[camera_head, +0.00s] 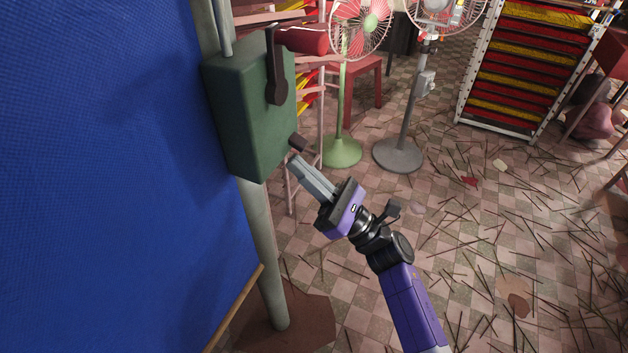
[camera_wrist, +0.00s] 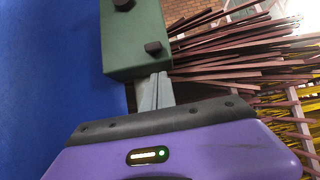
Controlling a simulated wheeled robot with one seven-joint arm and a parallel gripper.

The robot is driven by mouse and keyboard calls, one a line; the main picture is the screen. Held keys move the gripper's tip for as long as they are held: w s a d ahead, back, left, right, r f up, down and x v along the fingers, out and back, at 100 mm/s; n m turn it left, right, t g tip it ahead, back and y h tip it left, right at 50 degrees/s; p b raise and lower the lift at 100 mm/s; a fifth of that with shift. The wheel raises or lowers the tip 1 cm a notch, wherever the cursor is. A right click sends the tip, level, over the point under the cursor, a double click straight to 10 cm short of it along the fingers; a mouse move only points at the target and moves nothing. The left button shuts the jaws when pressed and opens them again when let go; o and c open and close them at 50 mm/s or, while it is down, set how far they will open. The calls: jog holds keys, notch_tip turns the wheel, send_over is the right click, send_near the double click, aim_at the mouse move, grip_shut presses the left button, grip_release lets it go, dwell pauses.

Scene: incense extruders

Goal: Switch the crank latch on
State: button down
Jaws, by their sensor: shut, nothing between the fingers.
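A dark green box (camera_head: 240,115) is mounted on a grey post at the left. On its side a black crank arm (camera_head: 276,75) stands upright, with a red cylindrical handle (camera_head: 303,40) sticking out to the right at its top. A small dark knob (camera_head: 298,143) sits low on the box's side. In the wrist view the box (camera_wrist: 128,45) fills the upper middle, with the lower knob (camera_wrist: 153,48) near its bottom edge. My gripper (camera_head: 295,162) is shut and empty, its tips just below the knob. The fingers (camera_wrist: 158,76) also show in the wrist view. Whether they touch the box is unclear.
A blue sheet (camera_head: 110,150) fills the left side beside the post (camera_head: 262,255). Two standing fans (camera_head: 341,150) (camera_head: 400,155) and a rack (camera_head: 520,70) stand behind. Sticks litter the tiled floor (camera_head: 470,260). Bundled dark red sticks (camera_wrist: 225,50) are behind the box.

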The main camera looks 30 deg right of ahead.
aim_at(297, 142)
jog(key=shift+s+d+r+p, duration=0.15)
jog(key=shift+s+d+r, duration=0.1)
jog(key=shift+r, duration=0.35)
jog(key=shift+s+d+r+p, duration=0.15)
jog(key=shift+s+r, duration=0.1)
jog(key=shift+r, duration=0.35)
jog(key=shift+r+p, duration=0.15)
jog(key=shift+p, duration=0.25)
